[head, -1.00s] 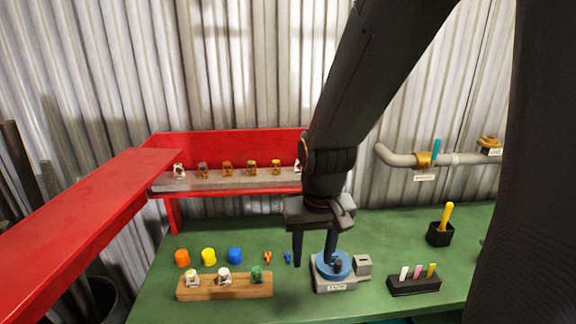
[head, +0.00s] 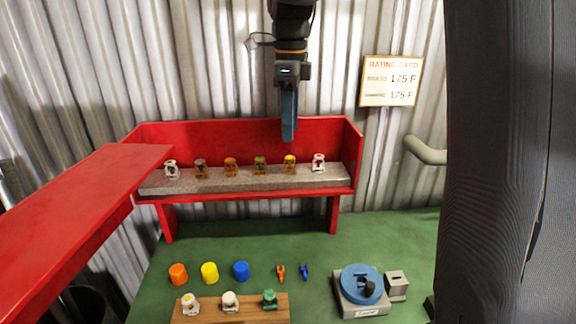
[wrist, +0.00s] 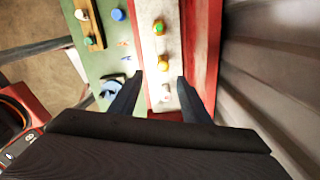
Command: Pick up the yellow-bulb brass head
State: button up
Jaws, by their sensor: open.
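The yellow-bulb brass head (head: 289,164) stands upright on the grey ledge of the red rack, second from the right. My gripper (head: 289,136) is above it, pointing down, and nothing is held. In the wrist view the open fingers (wrist: 160,80) stand wide apart, with the yellow-topped head (wrist: 163,62) showing just beyond and between their tips. The fingers and the head look apart.
A white head (head: 318,162) stands to its right and a green-bulb brass head (head: 260,165) to its left. The red rack (head: 240,140) has a back panel and end wall close by. A wooden block (head: 252,306) with several heads sits on the green table.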

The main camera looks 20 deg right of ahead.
aim_at(291, 157)
notch_tip(291, 157, down, 3)
jog(key=shift+r+p, duration=0.2)
jog(key=shift+p, duration=0.15)
jog(key=f, duration=0.1)
jog(key=f+p, duration=0.1)
jog(key=f, duration=0.3)
jog(key=shift+w+d+p, duration=0.15)
jog(key=shift+w+p, duration=0.15)
jog(key=shift+w, duration=0.05)
jog(key=shift+c, duration=0.3)
jog(key=shift+r, duration=0.1)
grip_shut()
